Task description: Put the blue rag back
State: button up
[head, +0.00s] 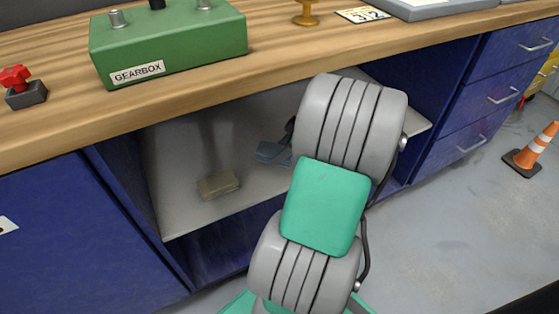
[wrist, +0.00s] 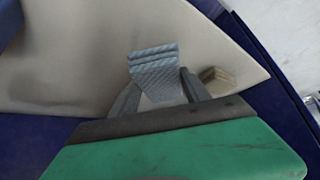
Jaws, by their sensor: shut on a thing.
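The blue rag (wrist: 155,75) is a folded grey-blue cloth between the two fingers of my gripper (wrist: 157,92) in the wrist view. My gripper is shut on it. In the head view the rag (head: 272,153) shows over the pale shelf (head: 180,150) inside the open bay of the blue bench, just left of my arm. My arm hides most of the gripper there. I cannot tell whether the rag touches the shelf.
A tan block-like thing (head: 218,184) lies on the shelf, left of the rag. The wooden benchtop (head: 270,75) overhangs the bay and carries a green gearbox (head: 168,45) and a red-knobbed part (head: 20,85). Blue drawers (head: 500,95) stand at right, with a cone (head: 530,150) beyond.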

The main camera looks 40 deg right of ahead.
jog(key=f, duration=0.1)
jog(key=f+b, duration=0.2)
jog(key=shift+w+a+f, duration=0.15)
jog(key=shift+w+f, duration=0.15)
jog(key=shift+f, duration=0.1)
jog(key=shift+r, duration=0.15)
jog(key=o, duration=1.3)
jog(key=shift+p+v, duration=1.7)
jog(key=shift+v, duration=2.1)
